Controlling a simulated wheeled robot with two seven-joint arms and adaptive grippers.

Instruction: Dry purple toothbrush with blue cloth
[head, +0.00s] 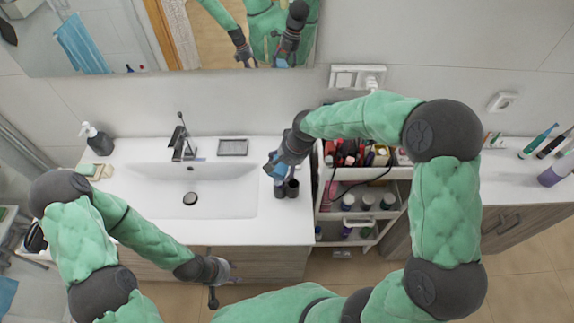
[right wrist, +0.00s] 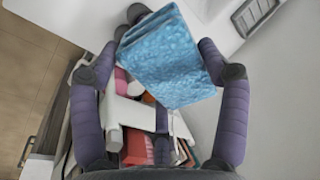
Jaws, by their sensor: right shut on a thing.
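My right gripper (head: 282,165) is shut on the blue cloth (head: 270,163), above the right end of the sink counter. In the right wrist view, the folded cloth (right wrist: 165,58) shows large between the fingers of the gripper (right wrist: 160,72). My left gripper (head: 228,282) is open and empty, low in front of the counter's front edge. At the far right, a teal toothbrush (head: 538,141) and a darker toothbrush (head: 553,144) stand near a lavender object (head: 553,176). I cannot clearly make out a purple toothbrush.
A white cart (head: 330,215) full of bottles stands right of the counter. The sink basin (head: 225,190), faucet (head: 180,138), soap dispenser (head: 97,138) and grey dish (head: 233,147) are to the left.

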